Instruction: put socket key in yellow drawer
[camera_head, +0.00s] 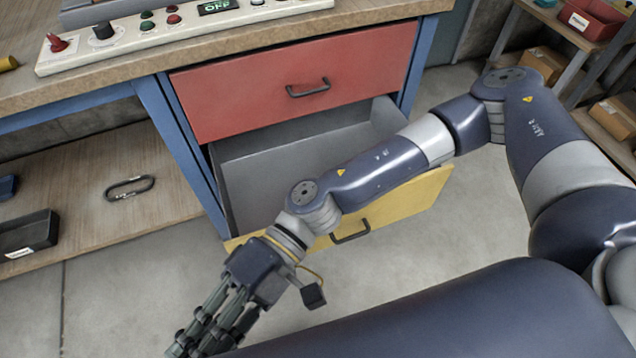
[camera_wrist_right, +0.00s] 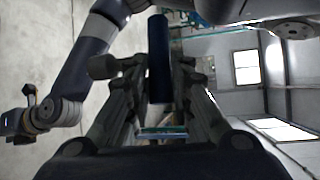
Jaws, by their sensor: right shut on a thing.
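The yellow drawer (camera_head: 430,201) is pulled open below the red drawer, with an empty grey interior where visible. My right arm crosses over it and hides part of its inside and front. My right gripper (camera_head: 200,330) is at the lower left, in front of the drawer and outside it, pointing down and left. In the right wrist view, its fingers (camera_wrist_right: 158,95) are closed around a dark blue bar (camera_wrist_right: 158,60), which looks like the socket key. The key cannot be made out in the head view. My left gripper's fingers do not show.
The closed red drawer (camera_head: 295,82) sits above, under a worktop (camera_head: 370,10) with a control panel (camera_head: 150,38). A low wooden shelf (camera_head: 90,175) at left holds a carabiner (camera_head: 130,188) and a black bin (camera_head: 28,234). A rack with boxes stands at the upper right.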

